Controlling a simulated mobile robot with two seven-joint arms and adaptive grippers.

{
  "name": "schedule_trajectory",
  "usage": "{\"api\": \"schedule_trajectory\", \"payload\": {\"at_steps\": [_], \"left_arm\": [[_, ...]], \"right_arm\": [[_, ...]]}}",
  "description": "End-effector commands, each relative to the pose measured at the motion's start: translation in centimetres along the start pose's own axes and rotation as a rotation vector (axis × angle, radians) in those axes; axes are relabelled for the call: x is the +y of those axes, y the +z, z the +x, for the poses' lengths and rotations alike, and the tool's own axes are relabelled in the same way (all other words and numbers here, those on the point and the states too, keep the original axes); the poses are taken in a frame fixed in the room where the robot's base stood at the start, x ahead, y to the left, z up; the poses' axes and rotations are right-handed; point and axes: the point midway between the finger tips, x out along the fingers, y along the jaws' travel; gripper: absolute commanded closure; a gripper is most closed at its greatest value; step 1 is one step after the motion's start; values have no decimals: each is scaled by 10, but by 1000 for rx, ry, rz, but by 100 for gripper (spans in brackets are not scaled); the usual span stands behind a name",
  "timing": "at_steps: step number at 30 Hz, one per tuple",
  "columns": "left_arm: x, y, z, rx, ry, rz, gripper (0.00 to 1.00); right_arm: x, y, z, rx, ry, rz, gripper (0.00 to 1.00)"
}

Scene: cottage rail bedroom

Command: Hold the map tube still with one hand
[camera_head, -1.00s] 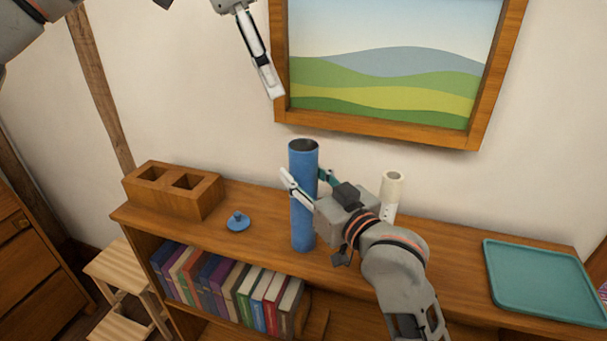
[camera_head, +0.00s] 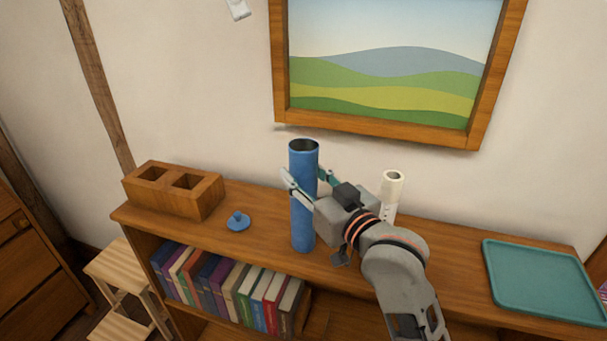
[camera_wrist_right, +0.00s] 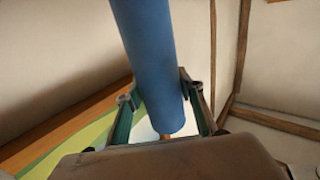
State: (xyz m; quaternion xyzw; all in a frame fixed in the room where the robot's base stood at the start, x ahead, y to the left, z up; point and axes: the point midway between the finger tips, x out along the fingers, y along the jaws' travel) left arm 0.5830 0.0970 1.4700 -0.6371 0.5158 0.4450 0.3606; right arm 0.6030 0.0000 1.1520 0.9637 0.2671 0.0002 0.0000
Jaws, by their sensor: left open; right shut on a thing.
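The blue map tube (camera_head: 303,225) stands upright on the shelf top, its top end open and dark. A blue cap with a knob (camera_head: 238,221) lies on the shelf to its left. My right gripper (camera_head: 303,186) is shut on the tube around its upper middle, coming from the right. In the right wrist view the tube (camera_wrist_right: 150,60) lies between the two fingers (camera_wrist_right: 163,115).
A white roll (camera_head: 392,187) stands behind my right gripper. A wooden block with two square holes (camera_head: 200,203) is at the shelf's left end. A teal tray (camera_head: 540,310) is at the right. Books (camera_head: 225,285) fill the shelf below. A framed picture (camera_head: 375,132) hangs above.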

Motion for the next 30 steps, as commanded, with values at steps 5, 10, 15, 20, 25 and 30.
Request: {"api": "schedule_trajectory", "payload": {"at_steps": [5, 10, 15, 20, 25, 30], "left_arm": [[0, 0, 0, 0, 0, 0, 55], [0, 0, 0, 0, 0, 0, 55], [0, 0, 1, 0, 0, 0, 55], [0, 0, 1, 0, 0, -1, 55], [0, 0, 1, 0, 0, -1, 55], [0, 0, 1, 0, 0, -1, 55]], "right_arm": [[0, 1, 0, -1, 0, 0, 87], [0, 1, 0, -1, 0, 0, 43], [0, 0, 0, 0, 0, 0, 43], [0, 0, -4, 0, 0, 0, 43], [0, 1, -28, -1, 0, -1, 43], [0, 1, -64, -2, 0, -1, 43]]}}
